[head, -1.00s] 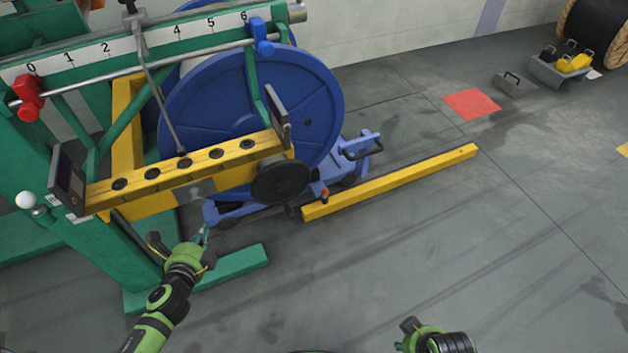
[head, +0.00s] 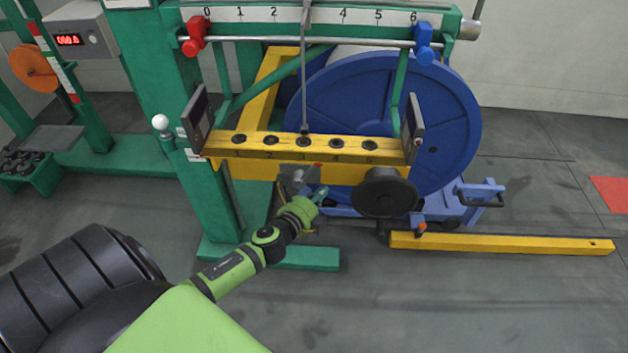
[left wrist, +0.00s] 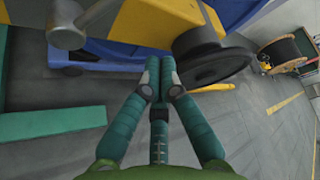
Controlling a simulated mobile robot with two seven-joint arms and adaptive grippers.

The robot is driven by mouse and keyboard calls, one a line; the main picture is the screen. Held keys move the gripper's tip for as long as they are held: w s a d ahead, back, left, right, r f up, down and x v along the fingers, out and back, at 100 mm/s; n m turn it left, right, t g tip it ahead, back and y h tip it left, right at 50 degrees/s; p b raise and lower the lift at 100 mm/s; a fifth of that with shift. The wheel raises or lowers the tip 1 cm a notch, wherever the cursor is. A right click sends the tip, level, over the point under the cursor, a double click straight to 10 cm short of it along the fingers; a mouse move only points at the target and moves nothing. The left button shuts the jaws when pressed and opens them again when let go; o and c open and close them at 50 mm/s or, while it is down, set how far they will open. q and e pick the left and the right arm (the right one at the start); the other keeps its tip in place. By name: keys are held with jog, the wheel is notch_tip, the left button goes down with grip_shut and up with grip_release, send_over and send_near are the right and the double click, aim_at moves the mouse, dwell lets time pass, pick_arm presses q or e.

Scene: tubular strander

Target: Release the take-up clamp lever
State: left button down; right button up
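A grey metal lever-like fitting (head: 296,174) sits under the yellow beam (head: 250,169) of the take-up stand. In the left wrist view a grey cylinder with a rounded end (left wrist: 68,30) shows at upper left. A lever with a white ball knob (head: 160,122) stands on the green post left of the beam. I cannot tell for certain which is the clamp lever. My left gripper (head: 320,194) is just below and right of the grey fitting, apparently apart from it. Its fingertips (left wrist: 160,68) are together with nothing visible between them. My right gripper is out of view.
A black round handwheel (head: 386,193) hangs at the beam's right end, near the gripper. The blue reel (head: 445,110) stands behind. A yellow floor bar (head: 500,243) lies at right, and a green foot (head: 300,258) lies below. Front floor is clear.

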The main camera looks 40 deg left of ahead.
pick_arm(q)
jog(key=w+a, duration=0.2)
jog(key=w, duration=0.1)
jog(key=w+a, duration=0.1)
jog(key=shift+w+a+r, duration=0.15)
jog(key=shift+a+r, duration=0.15)
jog(key=shift+a, duration=0.1)
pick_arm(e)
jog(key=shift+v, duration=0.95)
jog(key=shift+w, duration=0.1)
pick_arm(q)
jog(key=shift+b, duration=0.3)
